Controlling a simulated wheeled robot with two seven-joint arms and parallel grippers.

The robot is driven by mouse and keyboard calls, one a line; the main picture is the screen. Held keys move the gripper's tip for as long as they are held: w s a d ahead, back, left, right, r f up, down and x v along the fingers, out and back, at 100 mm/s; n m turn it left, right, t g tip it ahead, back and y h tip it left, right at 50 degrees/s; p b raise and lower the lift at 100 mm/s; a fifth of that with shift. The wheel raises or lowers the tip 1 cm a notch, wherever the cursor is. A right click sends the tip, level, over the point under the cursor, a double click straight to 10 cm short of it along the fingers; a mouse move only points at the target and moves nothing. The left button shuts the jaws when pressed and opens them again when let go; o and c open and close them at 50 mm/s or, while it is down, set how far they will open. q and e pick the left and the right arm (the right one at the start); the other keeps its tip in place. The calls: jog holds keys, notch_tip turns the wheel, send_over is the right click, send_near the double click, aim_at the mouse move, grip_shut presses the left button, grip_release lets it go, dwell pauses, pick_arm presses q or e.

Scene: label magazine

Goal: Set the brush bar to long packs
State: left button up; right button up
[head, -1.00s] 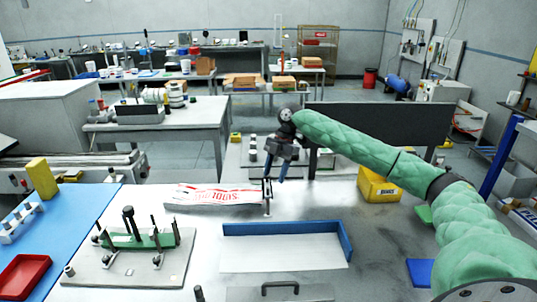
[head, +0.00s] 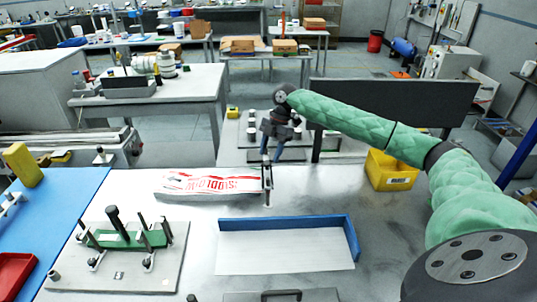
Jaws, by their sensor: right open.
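A dark upright bar on a thin post (head: 267,184) stands at the right end of a flat stack of white packs with red lettering (head: 208,183); it looks like the brush bar. Its setting is too small to read. My right gripper (head: 270,158) comes in from the right on a green-sleeved arm. Its two blue fingers point down, apart and empty, just above and behind the top of the bar. I cannot tell whether they touch it. My left gripper is not in view.
A blue-walled white tray (head: 348,235) lies in front of the bar. A green fixture with black knobs (head: 125,240) stands on a grey plate at left. A yellow bin (head: 391,170) stands right of the gripper.

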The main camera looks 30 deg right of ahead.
aim_at(267, 168)
jog(key=shift+p+x, duration=0.35)
jog(key=shift+x, duration=0.9)
jog(key=shift+s, duration=0.1)
grip_shut()
